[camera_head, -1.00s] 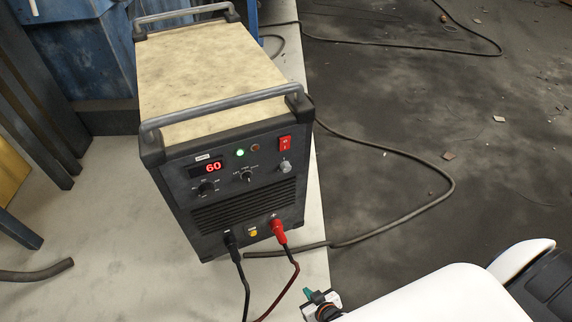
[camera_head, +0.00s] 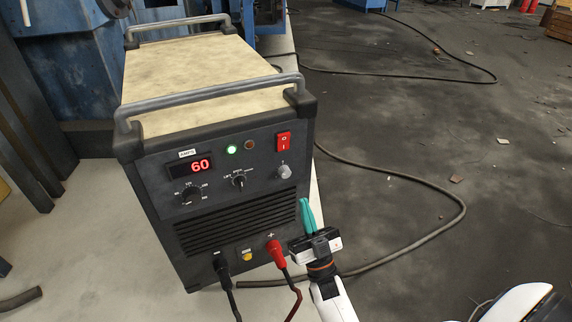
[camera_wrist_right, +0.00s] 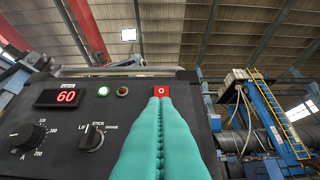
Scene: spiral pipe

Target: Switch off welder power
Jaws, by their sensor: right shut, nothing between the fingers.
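The welder (camera_head: 215,150) is a dark box with a pale top and grey handles. Its red display reads 60 and a green light (camera_head: 232,149) is lit. The red power switch (camera_head: 284,141), marked O and I, sits at the upper right of its front panel. My right gripper (camera_head: 306,203), with teal fingers, is shut and empty, below the switch in the head view. In the right wrist view the fingers (camera_wrist_right: 161,108) point up at the switch (camera_wrist_right: 161,90) and hide its lower part. I cannot tell whether they touch it. My left gripper is not in view.
A red plug (camera_head: 274,250) and a black plug (camera_head: 221,264) with cables are on the panel's lower front, near my right gripper. A dark cable (camera_head: 440,232) loops over the floor to the right. Knobs (camera_head: 191,195) sit on the panel.

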